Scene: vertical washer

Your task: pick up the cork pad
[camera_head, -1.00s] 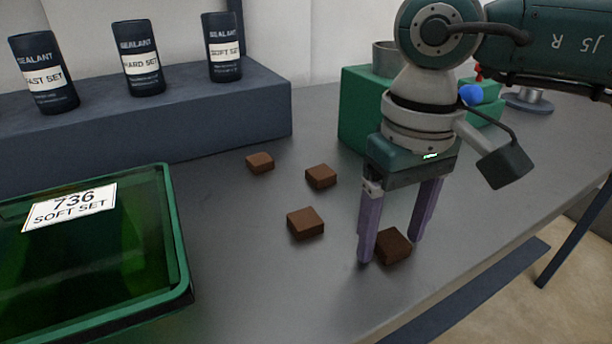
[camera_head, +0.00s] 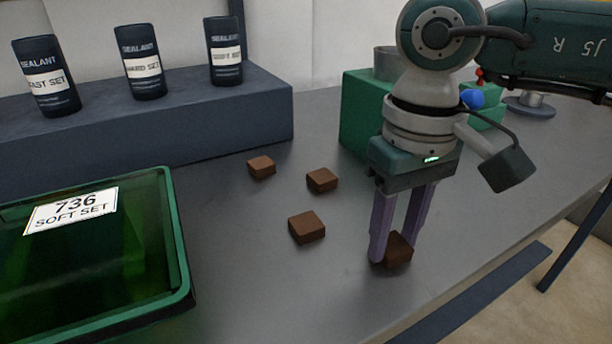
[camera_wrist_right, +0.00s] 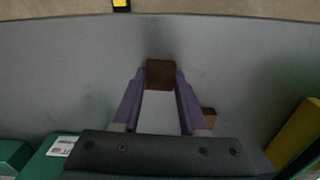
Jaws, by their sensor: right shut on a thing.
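Several small brown square pads lie on the grey table. The cork pad at my right gripper (camera_head: 397,252) is at the front right and also shows between the fingertips in the right wrist view (camera_wrist_right: 160,73). My right gripper (camera_head: 393,256) points down with its purple fingers closed on this pad's sides. The pad appears to be still at the table surface. Three other brown pads lie apart to the left: one (camera_head: 307,227), one (camera_head: 322,180) and one (camera_head: 261,167). My left gripper is not in view.
A green bin (camera_head: 180,262) labelled "736 SOFT SET" stands at the left. Sealant tubes (camera_head: 142,62) stand on a dark blue step (camera_head: 200,120) at the back. A green block (camera_head: 358,105) is behind my right arm. The table edge is close to the gripped pad.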

